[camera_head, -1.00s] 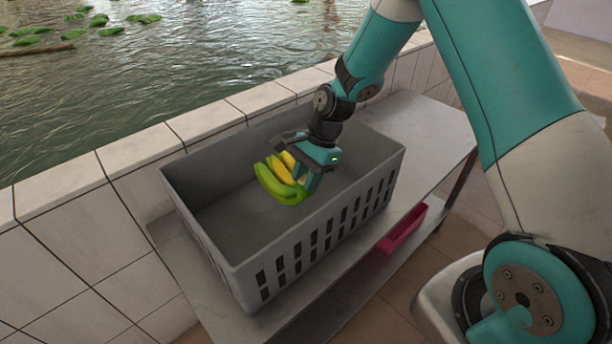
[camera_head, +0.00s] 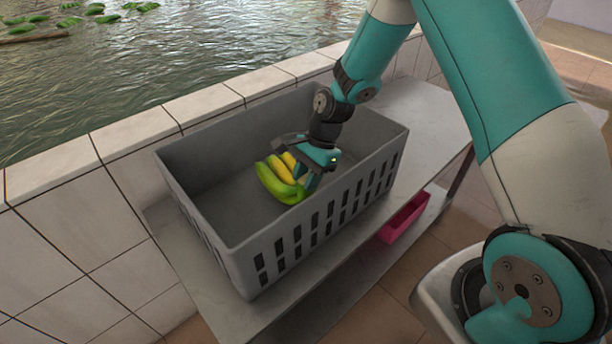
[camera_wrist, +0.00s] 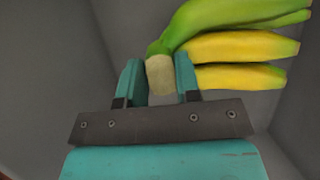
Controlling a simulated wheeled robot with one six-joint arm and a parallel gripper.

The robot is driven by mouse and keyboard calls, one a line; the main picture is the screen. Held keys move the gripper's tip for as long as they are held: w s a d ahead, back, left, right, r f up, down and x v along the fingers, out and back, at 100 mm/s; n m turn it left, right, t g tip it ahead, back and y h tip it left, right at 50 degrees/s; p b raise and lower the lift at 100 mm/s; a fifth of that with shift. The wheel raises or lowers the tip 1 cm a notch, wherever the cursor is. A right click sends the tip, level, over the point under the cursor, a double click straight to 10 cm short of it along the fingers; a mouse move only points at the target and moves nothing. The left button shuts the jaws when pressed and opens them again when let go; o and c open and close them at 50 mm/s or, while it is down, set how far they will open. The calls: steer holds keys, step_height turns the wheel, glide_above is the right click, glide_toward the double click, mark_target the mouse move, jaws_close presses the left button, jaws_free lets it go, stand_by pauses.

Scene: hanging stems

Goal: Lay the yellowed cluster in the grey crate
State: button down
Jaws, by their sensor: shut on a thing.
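The yellowed cluster (camera_head: 276,181) is a small bunch of bananas, part green and part yellow. It is inside the grey crate (camera_head: 238,262), below the rim near the middle. My gripper (camera_head: 305,172) reaches down into the crate and is shut on the cluster's stem. In the wrist view the pale cut stem sits between the two teal fingers of my gripper (camera_wrist: 159,82), and the bananas (camera_wrist: 240,46) spread to the upper right. I cannot tell whether the bananas touch the crate floor.
The crate stands on a grey bench (camera_head: 430,115) against a tiled wall (camera_head: 90,205) with water behind it. A pink bin (camera_head: 405,218) sits on the lower shelf. The crate floor to the left of the cluster is bare.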

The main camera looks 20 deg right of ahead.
steer(key=shift+f, duration=0.3)
steer(key=c, duration=0.7)
jaws_free()
steer(key=shift+c, duration=0.2)
steer(key=a+r+p+v, duration=0.1)
steer(key=a+p+v, duration=0.1)
steer(key=p+v, duration=0.6)
steer(key=s+a+r+p+v, duration=0.1)
steer(key=a+p+v, duration=0.2)
steer(key=p+v, duration=0.6)
steer(key=v, duration=1.4)
steer(key=shift+r, duration=0.35)
